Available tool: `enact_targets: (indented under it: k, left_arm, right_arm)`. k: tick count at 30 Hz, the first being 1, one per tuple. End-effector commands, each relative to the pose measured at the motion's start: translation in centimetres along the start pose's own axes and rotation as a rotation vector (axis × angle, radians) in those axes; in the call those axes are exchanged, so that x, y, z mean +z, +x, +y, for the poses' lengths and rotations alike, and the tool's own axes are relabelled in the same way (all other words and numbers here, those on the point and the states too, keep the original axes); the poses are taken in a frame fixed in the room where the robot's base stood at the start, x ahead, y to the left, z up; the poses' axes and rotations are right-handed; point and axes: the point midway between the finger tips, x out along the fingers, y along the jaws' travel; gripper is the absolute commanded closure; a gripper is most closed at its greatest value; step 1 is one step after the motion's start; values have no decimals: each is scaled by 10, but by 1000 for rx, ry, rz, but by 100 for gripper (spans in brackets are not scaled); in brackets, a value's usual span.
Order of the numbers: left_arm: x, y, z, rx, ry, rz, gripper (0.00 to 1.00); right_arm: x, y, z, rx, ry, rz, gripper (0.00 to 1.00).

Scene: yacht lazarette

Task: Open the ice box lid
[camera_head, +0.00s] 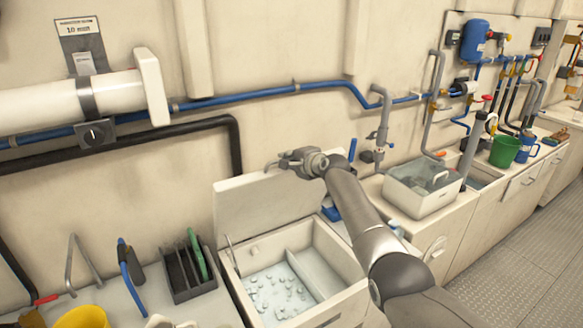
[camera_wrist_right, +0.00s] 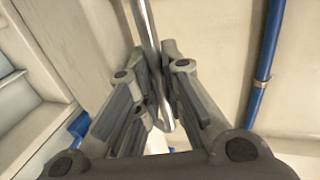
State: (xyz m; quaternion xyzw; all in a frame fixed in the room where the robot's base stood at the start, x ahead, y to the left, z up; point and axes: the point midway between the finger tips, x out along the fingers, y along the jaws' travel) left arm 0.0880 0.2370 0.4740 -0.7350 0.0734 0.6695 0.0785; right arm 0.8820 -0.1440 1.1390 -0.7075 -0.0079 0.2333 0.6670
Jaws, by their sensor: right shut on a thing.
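The ice box (camera_head: 343,293) is a cream bin set in the counter, with ice cubes and a divider showing inside. Its pale lid (camera_head: 250,212) stands up steeply at the back of the box, so the opening is uncovered. My right gripper (camera_head: 279,163) is at the lid's top edge. In the right wrist view my right gripper (camera_wrist_right: 158,112) is shut on a metal bar handle (camera_wrist_right: 146,28) that runs between its fingers. The arm hides part of the box's right side. My left gripper is not in view.
A black rack (camera_head: 185,272) with a green item stands left of the box, and a yellow cup (camera_head: 82,317) at the front left. A blue pipe (camera_head: 260,93) runs along the wall behind.

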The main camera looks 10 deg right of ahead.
Motion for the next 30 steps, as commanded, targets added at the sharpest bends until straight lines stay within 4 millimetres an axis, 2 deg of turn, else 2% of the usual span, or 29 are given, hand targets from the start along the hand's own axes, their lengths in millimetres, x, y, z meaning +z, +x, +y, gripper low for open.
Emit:
enact_targets:
  k: [11, 12, 17, 30]
  left_arm:
    - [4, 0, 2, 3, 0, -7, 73]
    - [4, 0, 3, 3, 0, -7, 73]
    - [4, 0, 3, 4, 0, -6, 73]
    - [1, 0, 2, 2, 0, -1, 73]
  right_arm:
    - [0, 0, 1, 4, 0, -1, 100]
    - [0, 0, 1, 4, 0, -1, 87]
    - [0, 0, 1, 3, 0, -1, 68]
    - [1, -2, 2, 4, 0, -3, 68]
